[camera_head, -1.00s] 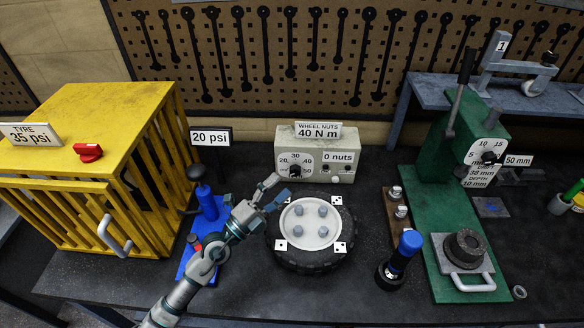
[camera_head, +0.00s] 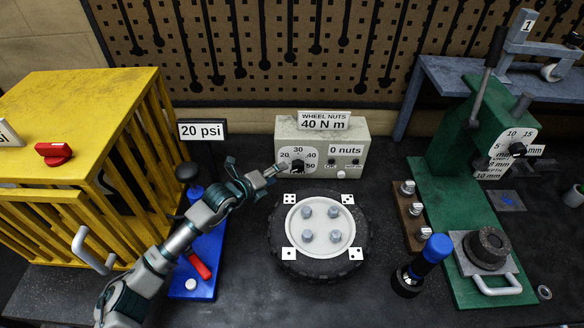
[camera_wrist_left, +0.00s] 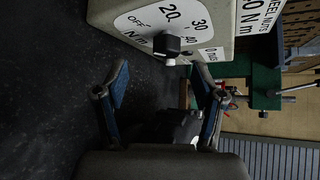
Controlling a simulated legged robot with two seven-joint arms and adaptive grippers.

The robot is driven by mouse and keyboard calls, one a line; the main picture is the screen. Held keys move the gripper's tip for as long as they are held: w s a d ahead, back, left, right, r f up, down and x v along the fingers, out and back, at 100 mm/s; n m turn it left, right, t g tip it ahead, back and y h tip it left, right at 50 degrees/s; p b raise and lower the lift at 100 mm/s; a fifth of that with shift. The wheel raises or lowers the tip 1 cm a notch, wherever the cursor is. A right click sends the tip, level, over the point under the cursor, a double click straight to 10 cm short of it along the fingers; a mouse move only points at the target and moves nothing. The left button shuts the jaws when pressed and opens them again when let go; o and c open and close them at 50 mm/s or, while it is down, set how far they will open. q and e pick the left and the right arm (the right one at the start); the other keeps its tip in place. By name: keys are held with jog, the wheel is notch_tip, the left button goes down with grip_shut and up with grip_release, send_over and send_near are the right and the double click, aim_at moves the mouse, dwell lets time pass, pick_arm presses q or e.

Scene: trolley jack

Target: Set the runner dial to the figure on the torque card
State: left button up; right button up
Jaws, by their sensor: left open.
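The runner is a beige box (camera_head: 351,152) at the back of the bench. Its black dial knob (camera_head: 298,165) sits on a white scale marked 20 to 60. The torque card (camera_head: 324,120) on top reads WHEEL NUTS 40 N m. My left gripper (camera_head: 277,174) is open and empty, just left of the knob. In the left wrist view the knob (camera_wrist_left: 167,44) stands just beyond and between the open fingers (camera_wrist_left: 162,88), apart from them. OFF, 20, 30 and 40 are legible there. I cannot tell which figure the knob points to. My right gripper is not in view.
A wheel (camera_head: 320,265) with several nuts lies in front of the runner. A blue pump (camera_head: 205,250) and yellow cage (camera_head: 80,110) stand left, near my left arm. A blue-handled tool (camera_head: 425,262) and green press (camera_head: 450,190) stand right.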

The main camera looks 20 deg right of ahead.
aim_at(296, 169)
pick_arm(q)
jog(key=x, duration=0.3)
jog(key=s+b+x, duration=0.1)
jog(key=x, duration=0.2)
jog(key=d+x, duration=0.1)
jog(key=x, duration=0.2)
jog(key=shift+s+d+r, duration=0.1)
jog(key=shift+d+r, duration=0.05)
jog(key=shift+d, duration=0.4)
jog(key=shift+w+a+r, duration=0.1)
jog(key=shift+w+a, duration=0.1)
jog(key=shift+a, duration=1.1)
jog(key=shift+c, duration=0.9)
jog(key=shift+a, duration=0.1)
jog(key=c, duration=0.4)
jog(key=shift+s, duration=0.1)
jog(key=c, duration=0.4)
jog(key=shift+s+d, duration=0.15)
jog(key=shift+d, duration=0.5)
jog(key=shift+c, duration=0.8)
jog(key=shift+d, duration=0.15)
jog(key=shift+f, duration=0.2)
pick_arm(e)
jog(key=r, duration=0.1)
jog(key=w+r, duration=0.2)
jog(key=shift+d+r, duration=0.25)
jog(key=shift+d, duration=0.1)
